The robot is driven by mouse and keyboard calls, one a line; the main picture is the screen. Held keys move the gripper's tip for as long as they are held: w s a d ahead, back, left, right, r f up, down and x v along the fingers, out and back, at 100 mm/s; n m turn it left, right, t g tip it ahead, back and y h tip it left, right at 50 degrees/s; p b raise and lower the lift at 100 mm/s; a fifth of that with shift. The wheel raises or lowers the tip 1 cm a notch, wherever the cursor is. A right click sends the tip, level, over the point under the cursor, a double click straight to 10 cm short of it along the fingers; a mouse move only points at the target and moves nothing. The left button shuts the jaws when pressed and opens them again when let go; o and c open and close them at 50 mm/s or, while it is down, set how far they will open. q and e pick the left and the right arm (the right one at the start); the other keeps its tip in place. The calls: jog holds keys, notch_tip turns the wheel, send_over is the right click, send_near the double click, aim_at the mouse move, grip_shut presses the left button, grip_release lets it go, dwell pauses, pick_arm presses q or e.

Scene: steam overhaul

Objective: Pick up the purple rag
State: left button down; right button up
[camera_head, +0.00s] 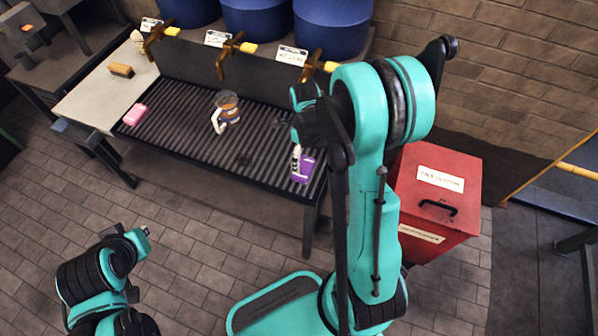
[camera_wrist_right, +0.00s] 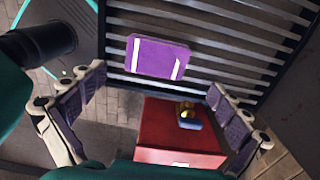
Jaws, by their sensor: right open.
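The purple rag (camera_head: 303,170) lies flat near the right front corner of the slatted dark bench (camera_head: 185,125). In the right wrist view the rag (camera_wrist_right: 158,57) is a purple rectangle with white stripes on the slats, beyond the fingertips. My right gripper (camera_wrist_right: 157,82) is open, with its two fingers spread wide and nothing between them. In the head view my right gripper (camera_head: 297,160) is over the rag's left edge and partly hidden by my arm. My left arm is at the lower left; its gripper does not show.
A pink block (camera_head: 135,114), a mug-like item (camera_head: 227,112) and a yellow-brown brush (camera_head: 121,70) lie on the bench. Blue drums (camera_head: 255,20) stand behind. Yellow taps (camera_head: 232,47) jut over the back edge. A red bin (camera_head: 437,190) stands right of the bench.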

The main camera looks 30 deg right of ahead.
aim_at(303, 168)
jog(key=f+b, duration=0.1)
jog(key=f, duration=0.2)
jog(key=f+b, duration=0.1)
jog(key=f, duration=0.2)
jog(key=shift+s+a+f+b, duration=0.1)
jog(key=shift+s+a+b, duration=0.1)
jog(key=shift+b, duration=0.2)
jog(key=c, duration=1.1)
